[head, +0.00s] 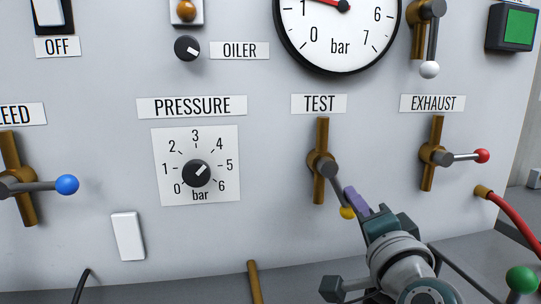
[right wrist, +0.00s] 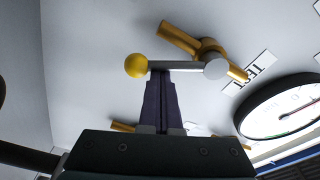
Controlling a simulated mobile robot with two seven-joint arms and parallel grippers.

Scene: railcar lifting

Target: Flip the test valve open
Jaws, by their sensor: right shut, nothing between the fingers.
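The test valve (head: 322,165) is a brass pipe fitting under the TEST label (head: 319,103). Its grey lever slants down and to the right in the head view and ends in a yellow knob (head: 347,212). My right gripper (head: 354,199) is shut and empty, its purple fingertips at the lever beside the knob. In the right wrist view the fingertips (right wrist: 163,80) meet the lever (right wrist: 180,66) between the yellow knob (right wrist: 137,66) and the pivot; whether they touch is hard to tell. My left gripper is not in view.
The exhaust valve (head: 436,154) with a red-knobbed lever is to the right, above a red hose (head: 513,218). The pressure dial (head: 196,172) is to the left, and a blue-knobbed valve (head: 17,180) is at the far left. A round bar gauge (head: 338,28) is above.

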